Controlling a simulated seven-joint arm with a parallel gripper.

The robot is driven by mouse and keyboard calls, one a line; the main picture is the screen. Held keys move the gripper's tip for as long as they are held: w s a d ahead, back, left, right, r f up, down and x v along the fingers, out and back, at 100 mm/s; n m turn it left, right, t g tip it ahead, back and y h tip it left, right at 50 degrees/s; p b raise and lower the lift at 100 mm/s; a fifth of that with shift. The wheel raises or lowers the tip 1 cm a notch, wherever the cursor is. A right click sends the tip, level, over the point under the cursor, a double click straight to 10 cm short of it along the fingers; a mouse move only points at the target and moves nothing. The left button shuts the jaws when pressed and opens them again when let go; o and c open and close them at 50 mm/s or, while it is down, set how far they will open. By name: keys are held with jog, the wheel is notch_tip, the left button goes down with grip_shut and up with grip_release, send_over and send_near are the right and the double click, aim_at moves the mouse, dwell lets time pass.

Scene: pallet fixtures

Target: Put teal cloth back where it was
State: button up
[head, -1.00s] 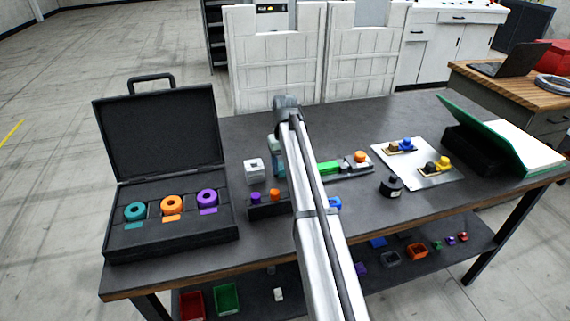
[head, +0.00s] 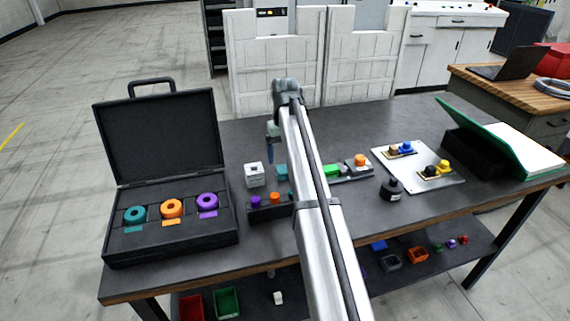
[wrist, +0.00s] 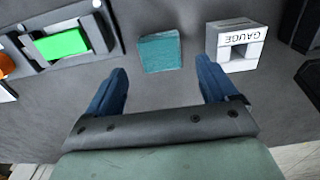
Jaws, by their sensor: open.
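The teal cloth (wrist: 160,52) lies as a small folded square on the dark bench top. It sits between the white gauge block (wrist: 236,46) and the fixture with the green block (wrist: 62,43). In the head view the cloth (head: 281,173) shows just left of my arm. My gripper (wrist: 162,68) is open and empty, its blue fingers apart, with the cloth beyond the fingertips and roughly centred between them. In the head view my gripper (head: 271,150) hangs above the bench, clear of the cloth.
An open black case (head: 228,232) with teal, orange and purple rings stands at left. A dark holder (head: 268,212) with purple and orange pegs is in front.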

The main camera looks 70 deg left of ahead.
aim_at(285, 169)
notch_tip(285, 169, up, 6)
jog(key=shift+r, duration=0.2)
dwell(0.3)
